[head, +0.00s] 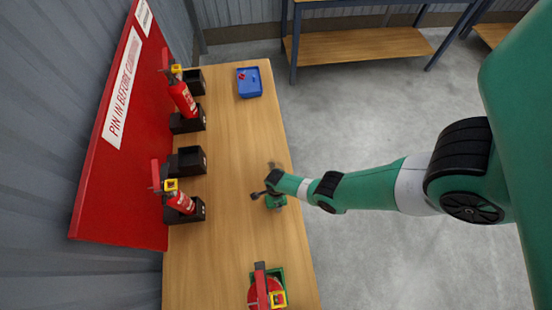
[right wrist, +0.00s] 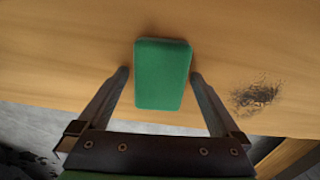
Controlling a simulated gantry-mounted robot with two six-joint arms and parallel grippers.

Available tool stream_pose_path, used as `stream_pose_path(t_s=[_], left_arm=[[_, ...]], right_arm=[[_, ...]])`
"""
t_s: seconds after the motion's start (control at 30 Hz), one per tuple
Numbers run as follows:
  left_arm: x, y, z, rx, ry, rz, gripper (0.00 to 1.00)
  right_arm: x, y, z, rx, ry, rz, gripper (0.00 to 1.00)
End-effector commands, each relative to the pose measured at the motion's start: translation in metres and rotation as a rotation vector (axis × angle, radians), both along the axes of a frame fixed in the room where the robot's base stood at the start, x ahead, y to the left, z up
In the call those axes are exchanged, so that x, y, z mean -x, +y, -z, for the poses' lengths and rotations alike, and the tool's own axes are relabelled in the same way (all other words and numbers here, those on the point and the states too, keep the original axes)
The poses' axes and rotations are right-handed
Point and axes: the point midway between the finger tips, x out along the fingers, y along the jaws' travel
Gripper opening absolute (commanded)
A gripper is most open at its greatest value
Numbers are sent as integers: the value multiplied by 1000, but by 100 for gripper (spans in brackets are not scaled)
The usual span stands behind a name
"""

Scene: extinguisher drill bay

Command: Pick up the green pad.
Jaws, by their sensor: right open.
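The green pad (right wrist: 162,75) lies on the wooden bench, between the two fingers of my right gripper (right wrist: 158,76) in the right wrist view. The fingers are open, one at each long side of the pad, and I cannot tell whether they touch it. In the head view the pad (head: 277,201) is mostly hidden under my right gripper (head: 262,194), near the bench's right edge. My left gripper is not in view.
Two red extinguishers (head: 182,97) (head: 181,203) stand in black holders along the red board (head: 120,150). Another black holder (head: 187,161) looks empty. A blue tray (head: 249,83) with small red items sits at the far end. A red extinguisher (head: 262,292) is at the near end.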

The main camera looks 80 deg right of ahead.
Motion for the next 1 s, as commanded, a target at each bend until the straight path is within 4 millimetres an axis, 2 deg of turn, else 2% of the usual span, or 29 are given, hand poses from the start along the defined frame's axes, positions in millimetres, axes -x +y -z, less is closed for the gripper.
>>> stream_pose_path(t_s=[0.17,0.5,0.6,0.83,1.0], left_arm=[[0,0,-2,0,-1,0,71],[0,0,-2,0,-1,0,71],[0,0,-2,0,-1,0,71],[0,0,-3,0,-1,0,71],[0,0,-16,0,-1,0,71]], right_arm=[[0,0,-2,0,0,0,98],[0,0,-2,0,0,0,37],[0,0,-2,0,0,0,23],[0,0,-3,0,0,0,23],[0,0,-16,0,0,0,23]])
